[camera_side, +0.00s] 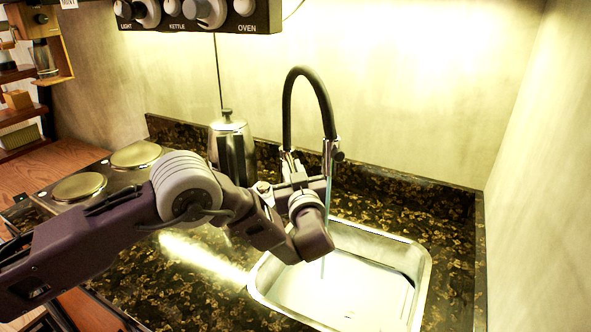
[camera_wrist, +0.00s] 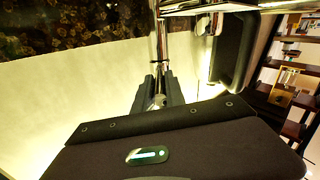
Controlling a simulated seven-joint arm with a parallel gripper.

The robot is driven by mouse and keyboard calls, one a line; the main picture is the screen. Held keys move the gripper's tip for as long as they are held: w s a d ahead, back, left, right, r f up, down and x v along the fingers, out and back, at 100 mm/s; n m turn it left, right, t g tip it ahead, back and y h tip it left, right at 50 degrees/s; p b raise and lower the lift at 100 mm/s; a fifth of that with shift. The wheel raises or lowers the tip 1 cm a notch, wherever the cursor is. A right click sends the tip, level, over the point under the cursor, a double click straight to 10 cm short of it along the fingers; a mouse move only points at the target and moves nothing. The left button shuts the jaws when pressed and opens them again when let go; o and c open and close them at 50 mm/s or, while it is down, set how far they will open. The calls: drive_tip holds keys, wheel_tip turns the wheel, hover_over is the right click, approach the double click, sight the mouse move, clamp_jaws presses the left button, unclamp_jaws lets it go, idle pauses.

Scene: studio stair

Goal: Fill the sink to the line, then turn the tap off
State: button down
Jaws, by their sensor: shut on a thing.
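The tap has a black arched hose (camera_side: 288,100) and a metal spout (camera_side: 330,155) over the sink. A thin stream of water (camera_side: 325,225) falls from the spout into the steel sink (camera_side: 424,280). The sink's inside is bright; I cannot make out the water level or the fill line clearly. My gripper (camera_wrist: 158,92) is shut on a small metal part at the tap's base, seemingly the tap lever (camera_wrist: 158,101). The tap's metal column (camera_wrist: 162,45) rises beyond the fingers. In the side view my wrist partly hides the grip and the sink's back left corner.
A metal kettle (camera_side: 229,130) stands just left of the tap, close to my gripper. Two hot plates (camera_side: 135,154) lie further left. A knob panel (camera_side: 195,14) hangs above. The dark speckled counter (camera_side: 440,215) is clear right of the sink, up to the wall.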

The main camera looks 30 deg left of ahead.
drive_tip(key=shift+d, duration=0.1)
drive_tip(key=c, duration=1.4)
unclamp_jaws()
drive_tip(key=v, duration=0.7)
